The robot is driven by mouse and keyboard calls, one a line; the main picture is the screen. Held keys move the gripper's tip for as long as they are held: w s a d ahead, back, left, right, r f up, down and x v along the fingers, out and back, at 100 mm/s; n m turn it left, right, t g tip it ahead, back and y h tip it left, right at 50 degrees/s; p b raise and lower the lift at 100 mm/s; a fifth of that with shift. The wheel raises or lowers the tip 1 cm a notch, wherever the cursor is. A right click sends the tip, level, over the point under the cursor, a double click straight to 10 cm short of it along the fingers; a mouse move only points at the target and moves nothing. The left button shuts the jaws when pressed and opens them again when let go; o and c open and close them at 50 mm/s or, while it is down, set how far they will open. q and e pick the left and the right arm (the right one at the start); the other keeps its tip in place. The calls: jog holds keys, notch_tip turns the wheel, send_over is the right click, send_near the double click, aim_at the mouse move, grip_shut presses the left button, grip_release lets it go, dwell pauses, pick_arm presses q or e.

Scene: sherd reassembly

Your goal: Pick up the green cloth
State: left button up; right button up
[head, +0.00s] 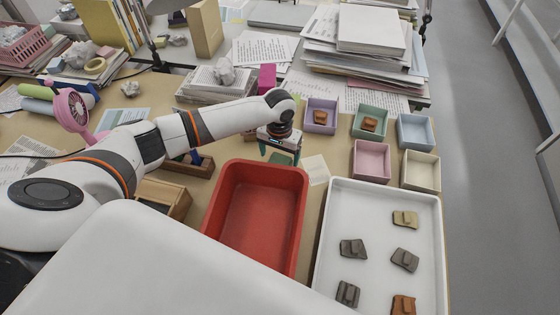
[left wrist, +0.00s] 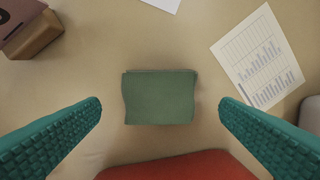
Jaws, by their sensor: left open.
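The green cloth (left wrist: 160,97) lies flat on the table as a small folded rectangle, centred in the left wrist view. Its near edge is a little apart from the red bin's rim. In the head view I cannot clearly tell it from my gripper, which covers that spot. My left gripper (head: 281,153) points down over the table just behind the red bin. Its teal fingers are open and empty, one on each side of the cloth in the left wrist view, with a gap on both sides. My right gripper does not show.
The empty red bin (head: 297,222) stands directly in front. A white tray (head: 330,235) with several sherds lies to its right. Small coloured boxes (head: 371,160), two visibly holding sherds, stand behind the tray. A wooden block (left wrist: 35,35) and a printed sheet (left wrist: 257,58) flank the cloth.

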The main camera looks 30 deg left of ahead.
aim_at(279, 161)
pick_arm(q)
jog(key=shift+f, duration=1.25)
jog(key=c, duration=1.1)
jog(key=shift+o, duration=0.2)
notch_tip(279, 161, up, 10)
